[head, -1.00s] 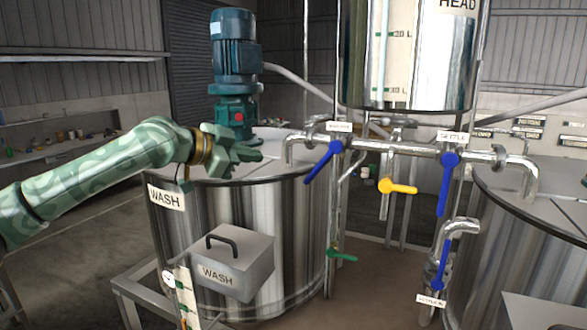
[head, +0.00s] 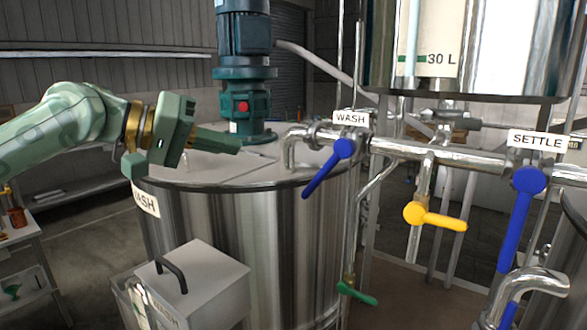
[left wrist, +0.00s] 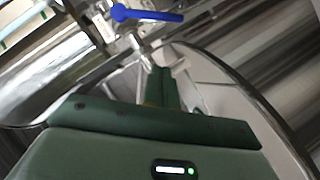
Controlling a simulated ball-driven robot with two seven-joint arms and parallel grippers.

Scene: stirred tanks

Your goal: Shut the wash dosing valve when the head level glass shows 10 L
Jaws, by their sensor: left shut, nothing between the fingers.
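The wash dosing valve (head: 343,150) has a blue lever slanting down to the left, under a WASH label on the steel pipe. A blue lever (left wrist: 147,15) also shows at the top of the left wrist view. The head level glass (head: 412,35) is a pale blue tube on the head tank (head: 510,45), beside a 30 L mark. Its upper part is cut off, so I cannot read the level. My left gripper (head: 238,147) is shut and empty above the wash tank lid, left of the valve and apart from it. My right gripper is out of view.
The wash tank (head: 240,240) stands below, with a green motor (head: 244,100) on its lid. A yellow lever (head: 435,217), a blue SETTLE lever (head: 520,215) and a green lever (head: 357,293) are nearby. A grey box (head: 200,280) with a handle stands in front.

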